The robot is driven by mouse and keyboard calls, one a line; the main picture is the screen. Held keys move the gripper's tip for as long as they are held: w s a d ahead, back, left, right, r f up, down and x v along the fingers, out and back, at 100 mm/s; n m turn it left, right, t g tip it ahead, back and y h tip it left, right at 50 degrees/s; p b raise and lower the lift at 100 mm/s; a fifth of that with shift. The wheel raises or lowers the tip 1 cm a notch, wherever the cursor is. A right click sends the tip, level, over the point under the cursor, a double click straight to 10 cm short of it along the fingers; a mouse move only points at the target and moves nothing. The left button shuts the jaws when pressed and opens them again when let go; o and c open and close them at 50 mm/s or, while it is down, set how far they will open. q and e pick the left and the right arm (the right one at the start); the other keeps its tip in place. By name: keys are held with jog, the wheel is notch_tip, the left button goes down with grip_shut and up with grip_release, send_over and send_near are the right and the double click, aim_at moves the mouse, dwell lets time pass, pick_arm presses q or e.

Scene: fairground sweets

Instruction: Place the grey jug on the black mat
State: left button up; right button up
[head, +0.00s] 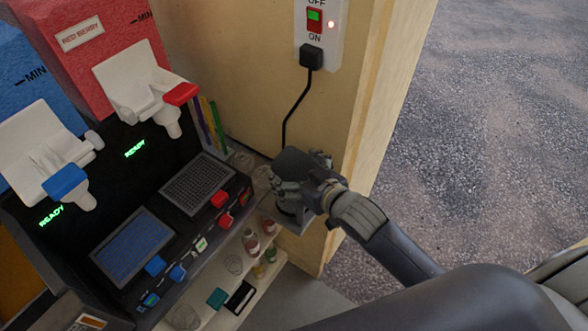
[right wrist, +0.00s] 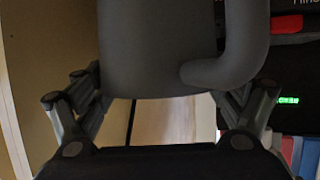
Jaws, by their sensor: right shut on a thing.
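The grey jug (head: 291,163) is dark and smooth, at the right end of the dispenser counter beside the wooden wall. My right gripper (head: 298,191) is shut on it. In the right wrist view the jug (right wrist: 155,50) fills the space between the fingers (right wrist: 160,105), with its curved handle on the right side. I cannot tell in the head view whether the jug's base touches anything; the gripper hides it. I cannot pick out the black mat with certainty. My left gripper is not in view.
A slush machine with a red tank (head: 95,40) and a blue tank stands left. Its drip trays, one grey (head: 198,184) and one blue (head: 133,245), lie below the taps. Small bottles (head: 252,244) and glasses crowd the shelf in front. A switch box (head: 318,30) and cable hang on the wall.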

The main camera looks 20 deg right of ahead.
jog(key=shift+w+d, duration=0.1)
jog(key=shift+w, duration=0.55)
notch_tip(320, 180, down, 3)
jog(key=shift+f+p, duration=0.1)
jog(key=shift+p, duration=0.4)
jog(key=shift+f, duration=0.2)
jog(key=shift+f, duration=0.15)
jog(key=o, duration=1.3)
jog(key=shift+s, duration=0.15)
